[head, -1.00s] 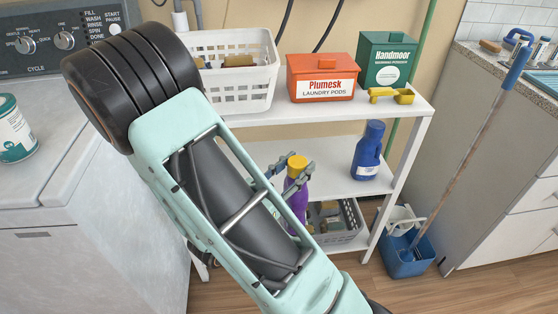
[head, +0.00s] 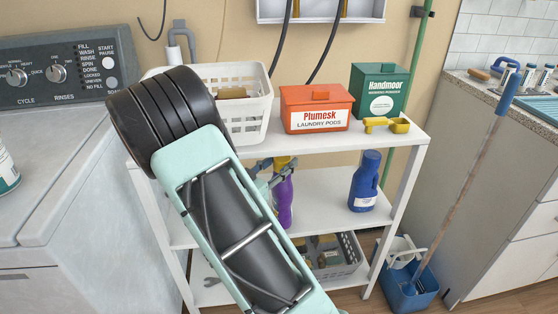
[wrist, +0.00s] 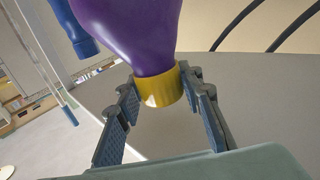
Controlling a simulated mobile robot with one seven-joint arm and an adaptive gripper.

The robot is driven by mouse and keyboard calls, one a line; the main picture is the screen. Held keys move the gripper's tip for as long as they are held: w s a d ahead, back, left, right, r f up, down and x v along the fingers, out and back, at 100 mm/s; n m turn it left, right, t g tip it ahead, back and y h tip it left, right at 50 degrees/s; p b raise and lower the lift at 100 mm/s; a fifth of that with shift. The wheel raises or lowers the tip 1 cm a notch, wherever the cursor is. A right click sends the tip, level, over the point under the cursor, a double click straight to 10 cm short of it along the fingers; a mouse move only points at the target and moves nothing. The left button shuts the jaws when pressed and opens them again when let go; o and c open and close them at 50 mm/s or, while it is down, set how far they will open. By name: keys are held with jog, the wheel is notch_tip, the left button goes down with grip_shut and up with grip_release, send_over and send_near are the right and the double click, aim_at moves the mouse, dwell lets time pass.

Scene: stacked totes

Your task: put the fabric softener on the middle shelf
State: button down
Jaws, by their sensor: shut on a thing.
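The fabric softener appears to be the purple bottle with a yellow cap (head: 284,203). My gripper (head: 272,174) is shut on its cap end. The wrist view shows the purple body (wrist: 130,28) and the yellow cap between the two fingers (wrist: 160,95). In the head view the bottle is roughly upright at the middle shelf (head: 325,202), left of the blue bottle. My arm hides part of the bottle and of the shelf's left side. I cannot tell whether the bottle's base touches the shelf.
A blue bottle (head: 364,182) stands at the middle shelf's right. The top shelf holds a white basket (head: 246,122), an orange pods box (head: 316,108), a green box (head: 380,88) and a yellow scoop (head: 387,125). A grey basket (head: 352,256) sits below. Shelf between the bottles is clear.

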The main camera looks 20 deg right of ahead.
jog(key=shift+w+d+r+b, duration=0.1)
jog(key=shift+w+d+b, duration=0.2)
jog(key=shift+w, duration=0.8)
jog(key=shift+w+d+b, duration=0.15)
jog(key=shift+w+d, duration=0.2)
jog(key=shift+w, duration=0.75)
jog(key=shift+f+b, duration=0.35)
jog(key=shift+f, duration=0.4)
jog(key=shift+f, duration=0.15)
jog(key=c, duration=1.4)
grip_release()
jog(key=shift+f, duration=0.1)
jog(key=shift+o, duration=0.2)
